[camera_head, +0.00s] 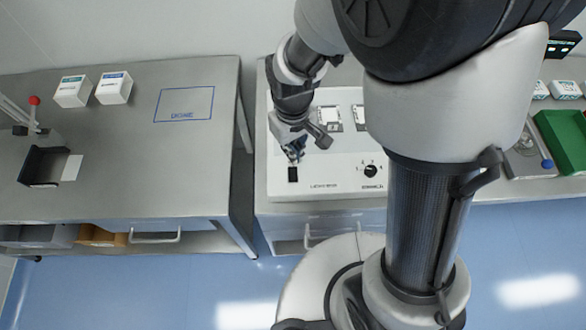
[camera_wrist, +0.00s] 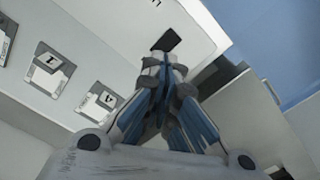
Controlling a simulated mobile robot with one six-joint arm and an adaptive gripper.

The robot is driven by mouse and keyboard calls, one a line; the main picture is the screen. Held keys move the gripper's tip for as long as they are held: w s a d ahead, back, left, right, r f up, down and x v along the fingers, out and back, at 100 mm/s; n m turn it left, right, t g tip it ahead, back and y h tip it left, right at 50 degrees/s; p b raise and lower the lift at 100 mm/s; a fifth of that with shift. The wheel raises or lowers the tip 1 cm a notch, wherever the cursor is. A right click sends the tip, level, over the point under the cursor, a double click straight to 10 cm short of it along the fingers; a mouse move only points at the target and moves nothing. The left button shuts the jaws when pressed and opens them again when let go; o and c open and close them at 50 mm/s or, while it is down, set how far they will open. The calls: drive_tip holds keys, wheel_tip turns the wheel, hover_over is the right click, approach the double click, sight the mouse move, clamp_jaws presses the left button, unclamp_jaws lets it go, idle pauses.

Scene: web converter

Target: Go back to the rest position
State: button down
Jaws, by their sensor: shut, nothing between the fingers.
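My gripper (camera_head: 293,152) is shut and empty. In the head view it hangs over the front left part of a white machine panel (camera_head: 325,182), just above a small black rectangle (camera_head: 293,174) on that panel. In the wrist view the closed fingers (camera_wrist: 165,75) point toward the same black rectangle (camera_wrist: 167,38). I cannot tell whether the fingertips touch the panel. My arm reaches down from the top of the head view and hides the panel's right part.
A black knob (camera_head: 371,171) sits on the panel. Left, across a gap, a steel table (camera_head: 130,150) holds two white boxes (camera_head: 92,90), a blue-outlined area (camera_head: 185,104) and a red-knobbed lever device (camera_head: 34,101). A green tray (camera_head: 563,140) lies far right.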

idle(0.5)
drive_tip(key=s+d+r+m+t+b, duration=0.2)
drive_tip(key=s+d+r, duration=0.3)
drive_tip(key=r, duration=0.3)
drive_tip(key=s+d+r+m+t+b, duration=0.2)
drive_tip(key=s+d+r+m, duration=0.1)
drive_tip(key=s+d+r, duration=0.3)
wheel_tip(320, 180, up, 2)
drive_tip(key=s, duration=0.2)
drive_tip(key=shift+s+m+t, duration=0.3)
drive_tip(key=shift+r, duration=0.1)
drive_tip(key=w+a+f+m+g+p, duration=0.2)
drive_tip(key=w+a+f+m, duration=0.2)
drive_tip(key=m, duration=0.5)
drive_tip(key=w+a+f+m+g+p, duration=0.2)
drive_tip(key=w+a+f+m, duration=0.2)
drive_tip(key=w+m, duration=0.5)
drive_tip(key=shift+w+a+f+g, duration=0.25)
drive_tip(key=shift+a+f+g, duration=0.1)
drive_tip(key=shift+a, duration=0.7)
